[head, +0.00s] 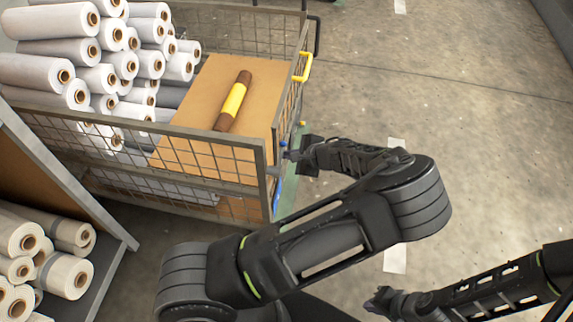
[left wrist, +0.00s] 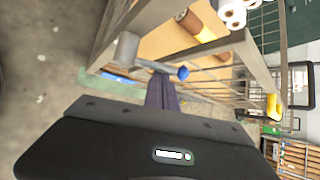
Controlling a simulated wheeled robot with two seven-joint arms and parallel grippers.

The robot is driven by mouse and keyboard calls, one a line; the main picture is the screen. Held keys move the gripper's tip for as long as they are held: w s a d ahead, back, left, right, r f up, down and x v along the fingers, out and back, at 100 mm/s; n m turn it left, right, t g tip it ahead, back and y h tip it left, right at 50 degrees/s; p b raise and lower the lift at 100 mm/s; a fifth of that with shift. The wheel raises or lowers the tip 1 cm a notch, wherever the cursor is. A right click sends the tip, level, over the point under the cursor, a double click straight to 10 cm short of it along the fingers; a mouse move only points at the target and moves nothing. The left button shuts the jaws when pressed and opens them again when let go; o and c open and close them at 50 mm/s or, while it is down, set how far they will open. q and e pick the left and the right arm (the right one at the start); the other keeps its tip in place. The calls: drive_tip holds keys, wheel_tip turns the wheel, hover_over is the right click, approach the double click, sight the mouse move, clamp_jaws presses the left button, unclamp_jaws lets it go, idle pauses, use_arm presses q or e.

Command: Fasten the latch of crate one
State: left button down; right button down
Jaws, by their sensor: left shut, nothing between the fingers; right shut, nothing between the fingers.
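The wire-mesh crate (head: 215,134), apparently crate one, has a grey metal frame and stands at the upper left in the head view. At its near right corner is a small latch handle with a blue knob (head: 284,145). In the left wrist view the blue knob (left wrist: 183,73) ends a grey rod coming from a grey cylinder (left wrist: 126,48) on the frame. My left gripper (head: 291,155) is shut and empty beside the knob. Its fingertips (left wrist: 162,82) lie close to the rod; I cannot tell whether they touch. My right gripper (head: 376,300) is shut and empty, low over the floor.
The crate holds white rolls (head: 120,65) and a brown board with a brown-and-yellow roll (head: 234,100). A yellow handle (head: 303,67) sits on its right side. A rack with more rolls (head: 68,277) stands at lower left. The concrete floor (head: 450,90) to the right is clear.

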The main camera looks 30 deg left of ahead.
sight(280, 156)
use_arm(q)
drive_tip(key=shift+s+d+r+n+t+y+b, duration=0.2)
drive_tip(key=shift+s+r+n+t+y, duration=0.15)
drive_tip(key=shift+s+r+t, duration=0.25)
drive_tip(key=shift+s+d+r+n+t+y+b, duration=0.15)
drive_tip(key=shift+s+d+r+n+t+y, duration=0.15)
drive_tip(key=shift+s+r+t, duration=0.3)
drive_tip(key=shift+s+f, duration=0.1)
drive_tip(key=shift+s, duration=0.25)
drive_tip(key=shift+r+p, duration=0.75)
drive_tip(key=shift+r, duration=0.05)
drive_tip(key=shift+w, duration=0.15)
